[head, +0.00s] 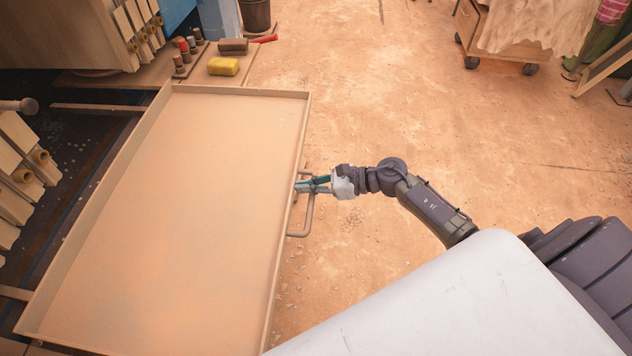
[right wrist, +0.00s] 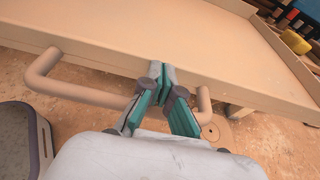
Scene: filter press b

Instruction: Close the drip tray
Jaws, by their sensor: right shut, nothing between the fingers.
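The drip tray (head: 185,200) is a wide, shallow, tan tray with low rims, filling the left half of the head view. A bar handle (head: 304,225) sticks out from its right side. My right gripper (head: 300,186) is shut and empty at the handle, its fingertips close to the tray's side. In the right wrist view the fingertips (right wrist: 161,68) lie over the handle bar (right wrist: 88,94), near the tray's side wall (right wrist: 110,59). I cannot tell whether they touch the wall. The fingers hide the middle of the bar. My left gripper is not in view.
The filter press with pale plates (head: 20,150) stands left of the tray. A yellow sponge (head: 223,66), a brown block (head: 233,46) and small bottles lie on a board behind it. A bucket (head: 255,15) stands farther back. The dusty floor (head: 420,110) to the right is mostly clear; a wheeled cart (head: 510,40) stands at the back right.

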